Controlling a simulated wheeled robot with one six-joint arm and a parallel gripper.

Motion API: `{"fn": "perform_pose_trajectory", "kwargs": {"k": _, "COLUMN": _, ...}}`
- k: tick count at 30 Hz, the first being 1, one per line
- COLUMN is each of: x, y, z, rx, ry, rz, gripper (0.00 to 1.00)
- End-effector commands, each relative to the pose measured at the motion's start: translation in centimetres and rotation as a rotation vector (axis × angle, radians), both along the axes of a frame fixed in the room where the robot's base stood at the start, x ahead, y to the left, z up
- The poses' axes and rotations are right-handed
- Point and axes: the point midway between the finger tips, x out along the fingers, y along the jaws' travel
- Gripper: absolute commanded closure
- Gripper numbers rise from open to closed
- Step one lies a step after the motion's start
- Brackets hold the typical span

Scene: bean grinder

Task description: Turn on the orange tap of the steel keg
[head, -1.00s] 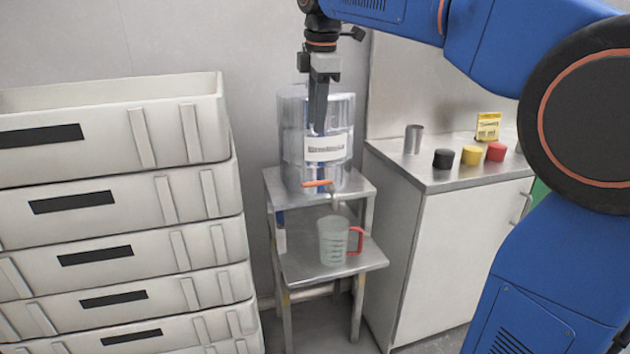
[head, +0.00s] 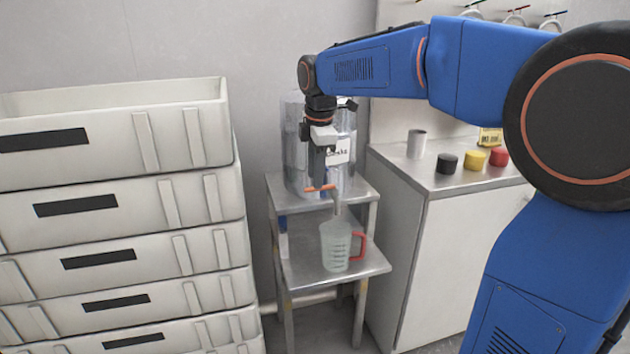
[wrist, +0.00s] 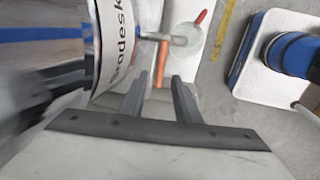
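The steel keg (head: 296,150) stands on the upper shelf of a metal stand, with a white label on its front. Its orange tap handle (head: 326,188) sticks out sideways at the keg's lower front. My gripper (head: 317,181) points down in front of the keg, close to the handle. In the wrist view my gripper (wrist: 159,82) is open, with its two dark fingers apart. The orange handle (wrist: 163,62) lies in line with the gap, its near end about level with the fingertips; contact cannot be told. A clear jug (head: 335,247) with a red handle stands below the spout.
The jug is on the lower shelf (head: 297,272) of the stand. Stacked white crates (head: 180,235) rise close on the left. On the right a cabinet (head: 455,260) carries a metal cup (head: 416,144) and black, yellow and red lidded pots.

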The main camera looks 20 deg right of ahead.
Motion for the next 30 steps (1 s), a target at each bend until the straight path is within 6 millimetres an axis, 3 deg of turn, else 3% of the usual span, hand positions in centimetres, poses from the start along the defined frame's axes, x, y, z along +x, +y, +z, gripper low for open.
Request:
{"fn": "perform_pose_trajectory", "kwargs": {"k": 6, "x": 0.4, "y": 0.0, "z": -2.1, "rx": 0.0, "ry": 0.0, "rz": 0.0, "gripper": 0.71}}
{"fn": "perform_pose_trajectory", "kwargs": {"k": 17, "x": 0.5, "y": 0.0, "z": -2.5, "rx": 0.0, "ry": 0.0, "rz": 0.0, "gripper": 0.71}}
{"fn": "perform_pose_trajectory", "kwargs": {"k": 21, "x": 0.5, "y": 0.0, "z": -2.5, "rx": 0.0, "ry": -0.001, "rz": 0.0, "gripper": 0.99}}
{"fn": "perform_pose_trajectory", "kwargs": {"k": 30, "x": 0.5, "y": 0.0, "z": -2.5, "rx": 0.0, "ry": -0.001, "rz": 0.01, "gripper": 1.0}}
